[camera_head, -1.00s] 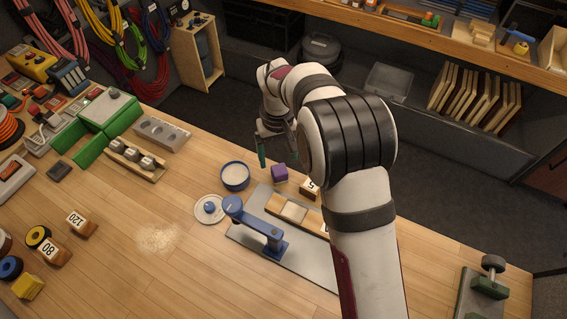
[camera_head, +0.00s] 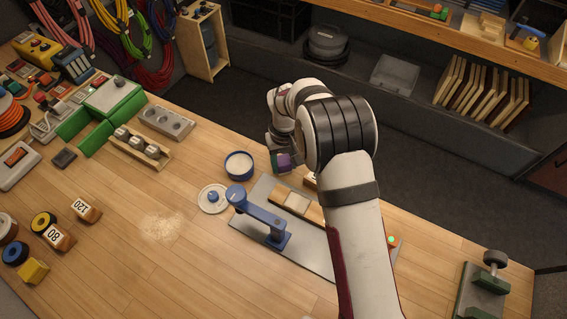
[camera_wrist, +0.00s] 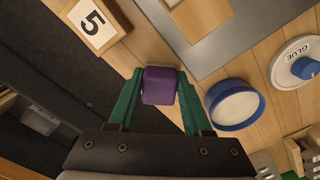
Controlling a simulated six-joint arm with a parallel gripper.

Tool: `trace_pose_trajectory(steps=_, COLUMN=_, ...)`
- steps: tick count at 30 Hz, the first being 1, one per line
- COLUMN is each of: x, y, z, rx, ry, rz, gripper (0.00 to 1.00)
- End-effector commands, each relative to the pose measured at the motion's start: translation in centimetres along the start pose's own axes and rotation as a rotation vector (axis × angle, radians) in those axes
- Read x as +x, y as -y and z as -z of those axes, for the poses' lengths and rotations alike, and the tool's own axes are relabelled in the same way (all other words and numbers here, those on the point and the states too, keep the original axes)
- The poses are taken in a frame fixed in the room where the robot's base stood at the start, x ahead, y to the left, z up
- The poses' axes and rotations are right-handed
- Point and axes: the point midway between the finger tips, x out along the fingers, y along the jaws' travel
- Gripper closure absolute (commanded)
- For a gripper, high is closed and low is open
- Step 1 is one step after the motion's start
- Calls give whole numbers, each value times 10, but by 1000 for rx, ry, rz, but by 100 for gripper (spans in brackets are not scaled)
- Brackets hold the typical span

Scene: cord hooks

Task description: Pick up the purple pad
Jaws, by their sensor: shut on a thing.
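The purple pad (camera_wrist: 159,86) is a small rounded block between the two green fingers of my gripper (camera_wrist: 159,98) in the wrist view. The fingers touch it on both sides, so my gripper is shut on it. In the head view the pad (camera_head: 283,162) shows partly, at the far edge of the table, with my gripper (camera_head: 281,160) around it and my arm covering part of that area. I cannot tell whether the pad is touching the table or just above it.
A blue-rimmed bowl (camera_head: 239,164) stands left of the pad, with a white lid (camera_head: 213,199) nearer. A wooden block marked 5 (camera_wrist: 95,22) is close by. A blue-handled tool (camera_head: 262,217) stands on a grey plate (camera_head: 300,253). The front middle of the table is clear.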

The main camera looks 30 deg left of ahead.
Motion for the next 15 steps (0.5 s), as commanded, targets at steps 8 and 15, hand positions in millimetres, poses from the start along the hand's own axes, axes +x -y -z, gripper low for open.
trace_pose_trajectory(steps=8, x=0, y=0, z=0, rx=0, ry=0, rz=0, gripper=100)
trace_pose_trajectory(steps=15, x=-5, y=0, z=0, rx=0, ry=-2, rz=0, gripper=100)
